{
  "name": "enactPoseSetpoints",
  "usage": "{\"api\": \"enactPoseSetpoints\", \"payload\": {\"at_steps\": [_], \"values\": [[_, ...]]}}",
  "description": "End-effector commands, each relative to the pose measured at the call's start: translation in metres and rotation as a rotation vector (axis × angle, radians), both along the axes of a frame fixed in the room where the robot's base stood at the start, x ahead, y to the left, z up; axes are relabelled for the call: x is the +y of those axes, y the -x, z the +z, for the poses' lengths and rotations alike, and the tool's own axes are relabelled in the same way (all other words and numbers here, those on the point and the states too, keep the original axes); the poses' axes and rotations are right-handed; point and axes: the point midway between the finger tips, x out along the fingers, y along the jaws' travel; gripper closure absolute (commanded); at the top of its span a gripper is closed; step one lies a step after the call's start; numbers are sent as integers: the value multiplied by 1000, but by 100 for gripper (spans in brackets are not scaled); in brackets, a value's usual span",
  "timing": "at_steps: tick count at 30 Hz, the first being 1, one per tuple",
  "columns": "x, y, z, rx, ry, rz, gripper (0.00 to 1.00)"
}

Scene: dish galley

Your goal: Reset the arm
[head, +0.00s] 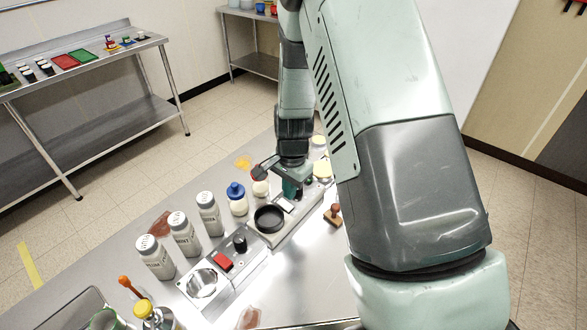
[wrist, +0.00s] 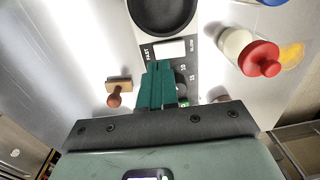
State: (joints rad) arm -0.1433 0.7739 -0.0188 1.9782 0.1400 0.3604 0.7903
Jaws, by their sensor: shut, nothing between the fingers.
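My gripper (head: 291,190) is low over the steel table in the head view, above the panel of a grey device. In the wrist view its green fingers (wrist: 159,73) are together with nothing between them. They point at the panel (wrist: 182,72) marked FAST and SLOW, just below its white rectangle (wrist: 170,49). I cannot tell whether the fingertips touch the panel. The device's round black dish (head: 269,218) lies in front of the gripper and also shows in the wrist view (wrist: 162,12). My arm hides part of the table's right side.
A red-capped bottle (wrist: 259,58) and a wooden stamp (wrist: 117,90) flank the gripper. A blue-capped jar (head: 237,199) and several white labelled bottles (head: 183,234) stand left. A second device has a red button (head: 222,262). A side table (head: 85,55) holds trays behind.

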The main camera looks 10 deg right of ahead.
Motion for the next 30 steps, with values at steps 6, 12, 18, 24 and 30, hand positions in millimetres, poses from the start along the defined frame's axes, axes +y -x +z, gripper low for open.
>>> {"api": "enactPoseSetpoints", "payload": {"at_steps": [6, 12, 18, 24, 30], "values": [[-5, 4, 54, -4, 0, 2, 100], [-9, 8, 83, -2, 1, 2, 100], [-10, 10, 93, 1, 1, 2, 100], [-12, 13, 116, -26, -3, 36, 100], [-21, 42, 198, -130, -4, 194, 100]]}}
